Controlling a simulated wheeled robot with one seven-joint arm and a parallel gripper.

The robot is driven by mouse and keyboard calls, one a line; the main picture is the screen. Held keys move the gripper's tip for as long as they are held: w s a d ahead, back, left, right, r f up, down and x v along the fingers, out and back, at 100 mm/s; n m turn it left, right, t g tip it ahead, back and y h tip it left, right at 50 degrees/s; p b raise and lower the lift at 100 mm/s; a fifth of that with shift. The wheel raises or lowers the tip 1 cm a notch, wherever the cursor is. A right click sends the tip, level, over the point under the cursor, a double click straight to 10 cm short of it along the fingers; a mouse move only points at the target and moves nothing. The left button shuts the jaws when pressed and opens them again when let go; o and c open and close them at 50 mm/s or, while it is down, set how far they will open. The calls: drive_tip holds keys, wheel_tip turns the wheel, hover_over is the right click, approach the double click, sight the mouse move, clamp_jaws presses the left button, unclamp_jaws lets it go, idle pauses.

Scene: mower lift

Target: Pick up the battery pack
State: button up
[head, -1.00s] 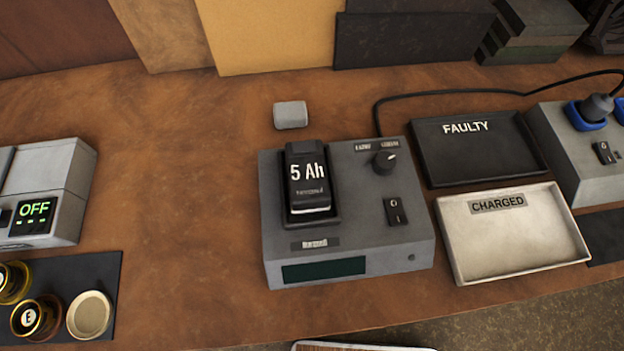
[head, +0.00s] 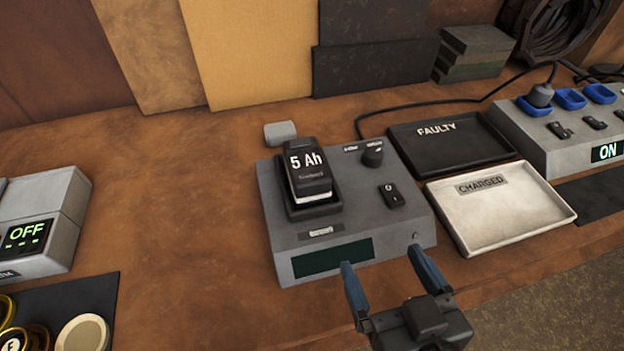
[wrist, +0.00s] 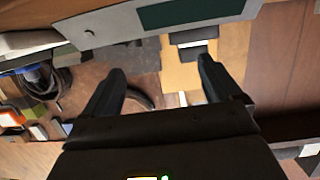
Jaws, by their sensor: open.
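The battery pack (head: 308,174) is black with a white "5 Ah" label. It sits upright in the slot of the grey charger (head: 384,231) on the brown bench. My gripper (head: 382,265) is open and empty at the charger's front right edge, in front of and below the battery pack, apart from it. In the wrist view my two fingers (wrist: 160,75) are spread with nothing between them. The charger's front with its dark display (wrist: 190,12) shows at the top of that view.
A black FAULTY tray (head: 450,155) and a pale CHARGED tray (head: 510,212) stand right of the charger. A power strip (head: 570,148) with a cable is behind right. A small grey block (head: 280,133) lies behind the battery.

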drive_tip(key=b, duration=0.2)
approach(310, 172)
drive_tip(key=w, duration=0.2)
drive_tip(key=w+a+f, duration=0.1)
drive_tip(key=shift+w+y, duration=0.15)
drive_tip(key=shift+y, duration=0.25)
drive_tip(key=shift+x, duration=1.2)
drive_tip(key=shift+d+p+x, duration=0.1)
drive_tip(key=shift+p+x, duration=0.15)
drive_tip(key=shift+x, duration=1.1)
drive_tip(key=shift+d+p+x, duration=0.15)
drive_tip(key=shift+p+x, duration=0.1)
drive_tip(key=shift+x, duration=1.05)
drive_tip(key=shift+c, duration=0.4)
drive_tip(key=c, duration=1.2)
drive_tip(key=shift+c, duration=1.4)
